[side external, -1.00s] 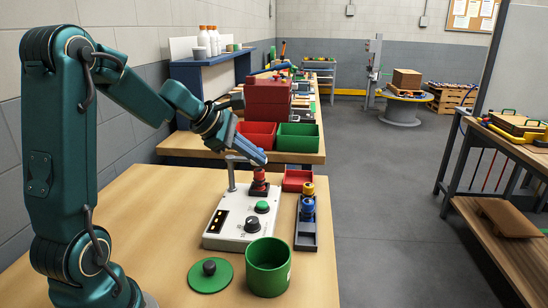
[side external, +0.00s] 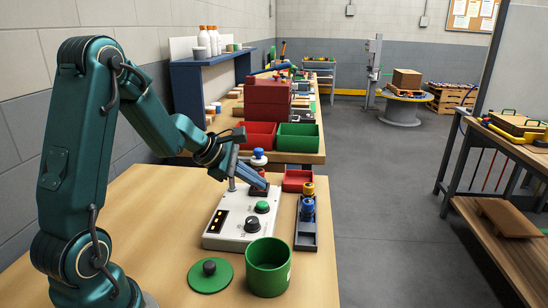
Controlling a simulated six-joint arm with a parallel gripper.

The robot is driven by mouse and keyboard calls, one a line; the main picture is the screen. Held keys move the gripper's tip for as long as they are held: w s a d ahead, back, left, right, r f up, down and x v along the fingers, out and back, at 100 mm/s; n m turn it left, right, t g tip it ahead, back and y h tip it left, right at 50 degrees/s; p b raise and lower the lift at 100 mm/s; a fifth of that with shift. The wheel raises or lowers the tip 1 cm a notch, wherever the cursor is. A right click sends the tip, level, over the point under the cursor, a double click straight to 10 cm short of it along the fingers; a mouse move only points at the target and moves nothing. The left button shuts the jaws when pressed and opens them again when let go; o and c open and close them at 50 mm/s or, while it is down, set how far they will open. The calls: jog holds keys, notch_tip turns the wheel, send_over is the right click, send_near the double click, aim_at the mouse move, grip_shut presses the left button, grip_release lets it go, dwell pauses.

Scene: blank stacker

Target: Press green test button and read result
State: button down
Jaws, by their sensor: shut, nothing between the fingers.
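A white test box (side external: 225,240) stands on the wooden bench. On its top are a green button (side external: 263,206), a black knob (side external: 252,224) and a dark panel with small lit orange marks (side external: 221,219). The marks are too small to read. My gripper (side external: 265,185) has blue fingers, shut and empty, at the back of the box, behind the green button and apart from it. A fixture with a red part and a blue-and-white top (side external: 259,156) rises there, and my fingers partly hide it.
A green canister (side external: 268,270) and a green lid with black knob (side external: 209,280) stand in front of the box. A dark rack (side external: 306,240) with blue and orange pieces is at its right. A small red tray (side external: 298,181) lies behind.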

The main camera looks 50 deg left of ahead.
aim_at(257, 204)
jog(key=shift+f, duration=1.25)
dwell(1.2)
jog(key=shift+f, duration=0.4)
jog(key=shift+f, duration=0.45)
dwell(0.8)
jog(key=shift+r, duration=0.9)
jog(key=shift+r, duration=0.1)
jog(key=shift+r, duration=2.4)
